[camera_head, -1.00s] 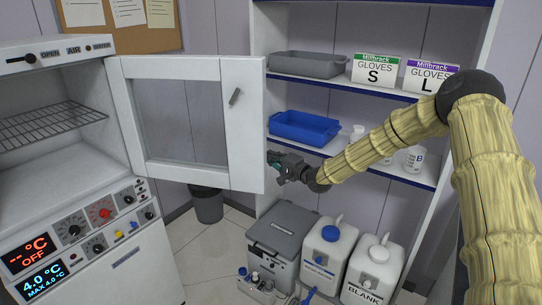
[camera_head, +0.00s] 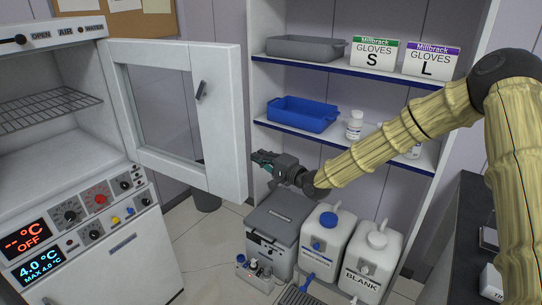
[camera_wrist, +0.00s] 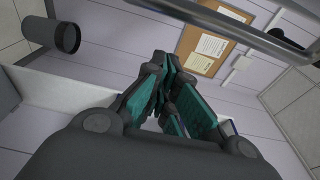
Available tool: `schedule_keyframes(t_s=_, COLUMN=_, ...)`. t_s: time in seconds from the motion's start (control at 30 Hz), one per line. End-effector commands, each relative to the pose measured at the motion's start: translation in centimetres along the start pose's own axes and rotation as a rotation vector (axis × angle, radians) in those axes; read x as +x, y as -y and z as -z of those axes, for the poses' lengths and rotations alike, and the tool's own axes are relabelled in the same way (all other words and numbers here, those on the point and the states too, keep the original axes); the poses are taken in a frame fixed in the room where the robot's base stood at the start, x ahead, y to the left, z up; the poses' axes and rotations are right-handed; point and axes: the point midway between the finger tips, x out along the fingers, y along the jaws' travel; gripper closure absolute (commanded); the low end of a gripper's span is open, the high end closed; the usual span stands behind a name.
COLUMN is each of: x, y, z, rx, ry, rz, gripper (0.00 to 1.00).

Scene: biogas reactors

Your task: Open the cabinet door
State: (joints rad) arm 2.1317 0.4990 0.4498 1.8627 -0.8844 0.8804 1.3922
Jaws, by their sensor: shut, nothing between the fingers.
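The white cabinet (camera_head: 75,168) stands at the left in the head view, its wire shelf and inside in plain sight. Its door (camera_head: 226,125), a white frame around a glass pane, stands wide open, swung out to the right. A small dark handle (camera_head: 201,91) is on the door's face. My gripper (camera_head: 257,160) is at the door's free edge, its fingertips close to or just behind that edge; I cannot tell whether they touch it. In the wrist view my gripper's teal-padded fingers (camera_wrist: 166,85) are shut with nothing between them.
A shelf unit (camera_head: 330,73) with a blue tray (camera_head: 302,118), a grey tray and glove boxes stands behind my arm. A grey cool box (camera_head: 277,222) and white canisters (camera_head: 325,245) are on the floor below. A dark bin (camera_head: 206,198) stands behind the door.

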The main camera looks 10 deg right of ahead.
Motion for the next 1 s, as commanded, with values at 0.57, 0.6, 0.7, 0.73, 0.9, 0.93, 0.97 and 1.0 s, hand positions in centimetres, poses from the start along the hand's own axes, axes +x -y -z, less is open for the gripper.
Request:
schedule_keyframes(t_s=0.57, x=-0.7, y=-0.1, z=3.0, rx=0.0, ry=-0.007, rz=0.001, gripper=1.0)
schedule_keyframes(t_s=0.6, x=-0.8, y=-0.1, z=3.5, rx=-0.001, ry=-0.008, rz=0.001, gripper=1.0)
schedule_keyframes(t_s=0.7, x=-1.3, y=-0.1, z=4.0, rx=0.002, ry=-0.006, rz=0.001, gripper=1.0)
schedule_keyframes(t_s=0.73, x=-1.6, y=-0.1, z=3.8, rx=0.002, ry=-0.006, rz=0.001, gripper=1.0)
schedule_keyframes(t_s=0.9, x=-3.1, y=-0.1, z=2.7, rx=0.003, ry=0.001, rz=0.001, gripper=1.0)
schedule_keyframes(t_s=0.93, x=-3.4, y=-0.1, z=2.6, rx=0.002, ry=0.001, rz=0.001, gripper=1.0)
schedule_keyframes(t_s=0.97, x=-3.8, y=-0.1, z=2.5, rx=0.002, ry=0.001, rz=0.001, gripper=1.0)
schedule_keyframes(t_s=1.0, x=-4.4, y=-0.1, z=2.3, rx=0.002, ry=0.001, rz=0.001, gripper=1.0)
